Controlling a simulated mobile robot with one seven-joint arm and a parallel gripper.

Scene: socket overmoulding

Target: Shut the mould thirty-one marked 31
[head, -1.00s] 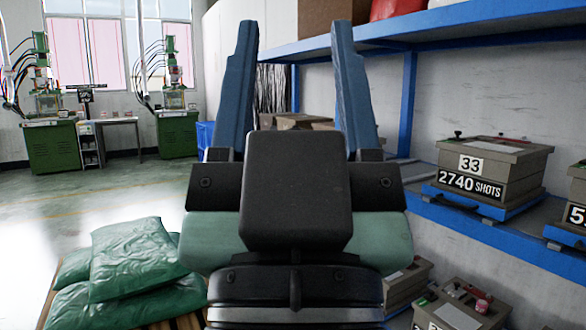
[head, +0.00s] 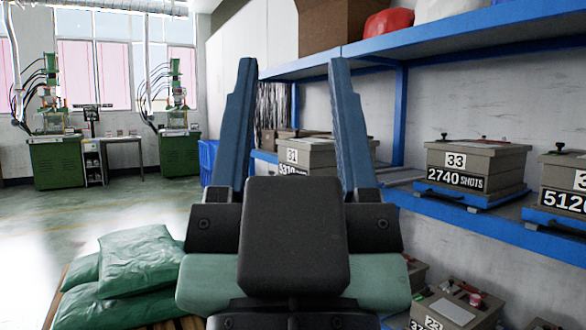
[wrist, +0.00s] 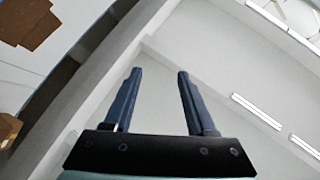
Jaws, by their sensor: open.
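Mould thirty-one (head: 318,157) is a grey-beige box marked 31 on the blue shelf, in the head view beyond my gripper. Its lower plate is partly hidden by my right finger, and part of the number strip reads 5310. I cannot tell whether its lid is fully down. My gripper (head: 293,66) points up, with two blue fingers wide apart and nothing between them. It is nearer than the mould and apart from it. In the wrist view my gripper (wrist: 160,72) is open against the white wall and ceiling; the mould does not show there.
Mould 33 (head: 475,160) stands on the shelf (head: 500,228) at right, with another mould (head: 566,182) beside it. More moulds (head: 455,308) sit below. Green sacks (head: 140,262) lie on a pallet at left. Green machines (head: 57,160) stand far left, with open floor before them.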

